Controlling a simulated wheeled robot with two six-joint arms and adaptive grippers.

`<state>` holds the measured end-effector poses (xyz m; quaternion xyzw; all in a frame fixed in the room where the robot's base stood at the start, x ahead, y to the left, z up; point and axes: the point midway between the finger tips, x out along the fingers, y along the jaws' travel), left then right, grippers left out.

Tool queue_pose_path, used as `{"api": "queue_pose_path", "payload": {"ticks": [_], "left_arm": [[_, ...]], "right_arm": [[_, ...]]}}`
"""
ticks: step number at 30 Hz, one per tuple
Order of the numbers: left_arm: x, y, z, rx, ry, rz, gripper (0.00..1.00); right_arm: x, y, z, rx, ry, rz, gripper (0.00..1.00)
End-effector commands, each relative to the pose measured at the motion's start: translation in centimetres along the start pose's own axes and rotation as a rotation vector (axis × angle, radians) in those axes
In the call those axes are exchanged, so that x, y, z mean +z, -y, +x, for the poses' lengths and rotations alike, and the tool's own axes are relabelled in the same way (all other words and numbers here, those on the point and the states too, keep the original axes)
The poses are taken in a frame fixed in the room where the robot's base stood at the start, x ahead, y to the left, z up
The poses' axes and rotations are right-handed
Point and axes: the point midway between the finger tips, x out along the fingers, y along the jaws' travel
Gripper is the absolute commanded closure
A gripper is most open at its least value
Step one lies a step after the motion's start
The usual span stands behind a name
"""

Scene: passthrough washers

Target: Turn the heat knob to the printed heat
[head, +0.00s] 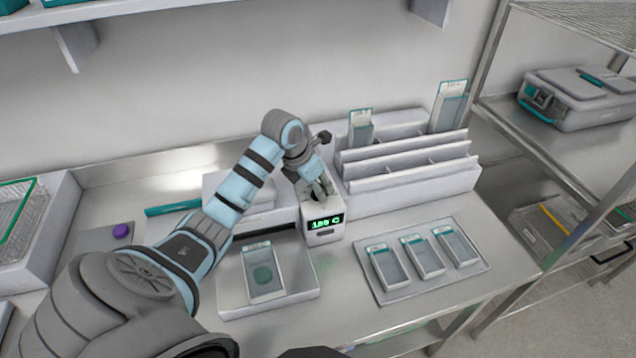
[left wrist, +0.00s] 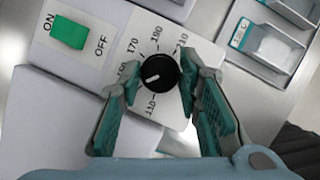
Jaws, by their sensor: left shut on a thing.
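The heat knob (left wrist: 160,74) is round and black with a white pointer mark, on a white dial plate (left wrist: 172,30) printed with numbers such as 110, 170, 190 and 210. The mark points left in the left wrist view, between the 110 and 170 prints. My left gripper (left wrist: 163,70) is shut on the knob, one finger on each side. In the head view my left gripper (head: 323,186) is on top of the white sealer unit (head: 323,238) and hides most of the knob. The unit's green display (head: 326,223) shows a three-digit reading in C, its middle digit unclear. My right gripper is out of view.
A green ON/OFF switch (left wrist: 68,32) sits beside the dial.

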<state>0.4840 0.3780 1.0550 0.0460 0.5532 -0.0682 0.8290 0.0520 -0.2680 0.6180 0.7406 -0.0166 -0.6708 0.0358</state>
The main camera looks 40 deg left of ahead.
Motion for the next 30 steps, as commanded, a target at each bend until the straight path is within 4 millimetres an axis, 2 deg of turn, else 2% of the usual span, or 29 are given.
{"api": "queue_pose_path", "payload": {"ticks": [12,28,29,30], "left_arm": [[-0.26,0.23,0.14,0.069,-0.011,-0.177,0.97],[-0.32,0.24,0.23,0.078,-0.012,-0.199,0.97],[-0.31,0.23,0.23,0.078,-0.012,-0.198,0.64],[-0.28,0.23,0.22,0.079,-0.011,-0.198,0.58]], "right_arm": [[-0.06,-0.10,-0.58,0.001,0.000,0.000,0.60],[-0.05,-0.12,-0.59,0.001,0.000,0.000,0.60],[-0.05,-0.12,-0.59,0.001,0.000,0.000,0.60],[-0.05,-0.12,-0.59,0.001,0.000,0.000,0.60]]}}
